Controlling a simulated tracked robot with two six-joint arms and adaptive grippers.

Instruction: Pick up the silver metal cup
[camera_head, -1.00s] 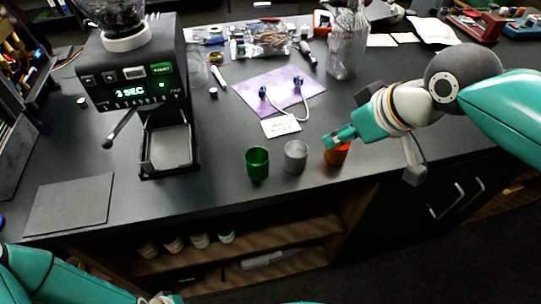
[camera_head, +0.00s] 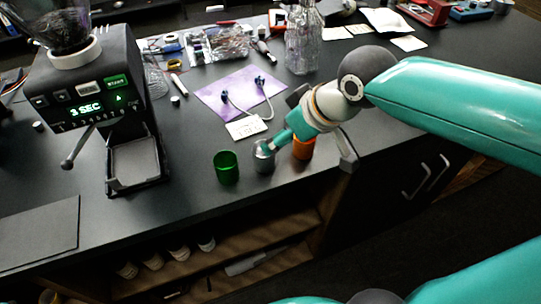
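The silver metal cup (camera_head: 264,163) stands upright near the front edge of the counter, between a green cup (camera_head: 227,168) on its left and an orange cup (camera_head: 303,149) on its right. My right gripper (camera_head: 267,145) reaches in from the right, with its fingertips at the silver cup's rim. The fingers hide part of the rim, and I cannot tell whether they are closed on it. The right wrist passes in front of and partly hides the orange cup. My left gripper is not in view.
A coffee machine (camera_head: 91,90) with a lit display stands at the left. A purple mat (camera_head: 233,92) with a cabled part and a white card (camera_head: 246,127) lie behind the cups. A glass bottle (camera_head: 303,45) stands farther back. Open shelves lie below the counter edge.

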